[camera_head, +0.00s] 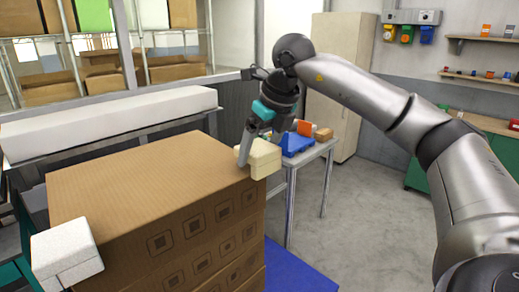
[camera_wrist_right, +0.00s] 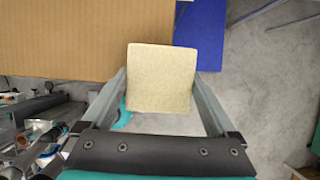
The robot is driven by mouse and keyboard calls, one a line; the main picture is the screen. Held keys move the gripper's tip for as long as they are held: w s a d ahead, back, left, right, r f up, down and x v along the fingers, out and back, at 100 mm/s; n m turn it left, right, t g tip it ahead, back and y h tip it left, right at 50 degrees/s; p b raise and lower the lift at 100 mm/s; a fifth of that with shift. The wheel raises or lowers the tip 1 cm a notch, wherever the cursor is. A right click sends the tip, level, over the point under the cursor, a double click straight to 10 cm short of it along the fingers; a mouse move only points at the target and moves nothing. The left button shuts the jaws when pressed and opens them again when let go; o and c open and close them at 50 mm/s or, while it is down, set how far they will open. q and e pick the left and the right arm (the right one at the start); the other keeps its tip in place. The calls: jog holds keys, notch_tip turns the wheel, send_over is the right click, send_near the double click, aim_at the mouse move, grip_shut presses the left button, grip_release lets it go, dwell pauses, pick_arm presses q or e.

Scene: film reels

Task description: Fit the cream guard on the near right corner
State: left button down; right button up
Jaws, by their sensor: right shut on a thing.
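The cream guard (camera_head: 265,160) is a small pale block at the right-hand corner of the carton stack's top (camera_head: 150,175) in the head view. My right gripper (camera_head: 252,152) is shut on it, one finger on each side. In the right wrist view the guard (camera_wrist_right: 160,78) lies between the fingers of the gripper (camera_wrist_right: 160,88) and overlaps the carton's corner (camera_wrist_right: 90,40). I cannot tell whether it touches the carton or hovers just above. A white guard (camera_head: 66,252) sits at the near left corner. My left gripper is not in view.
A blue pallet (camera_head: 295,272) lies beneath the cartons. Behind, a side table (camera_head: 318,150) holds a blue tray (camera_head: 297,143) and small boxes. A long white block (camera_head: 110,122) lies on a bench beyond the stack. Grey floor (camera_head: 365,225) is clear to the right.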

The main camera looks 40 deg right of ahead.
jog(key=shift+f+b, duration=0.5)
jog(key=shift+f, duration=0.1)
jog(key=o, duration=1)
jog(key=shift+r+p, duration=0.4)
jog(key=shift+r, duration=0.1)
jog(key=v, duration=1.2)
jog(key=shift+r+p, duration=0.2)
jog(key=shift+p, duration=0.15)
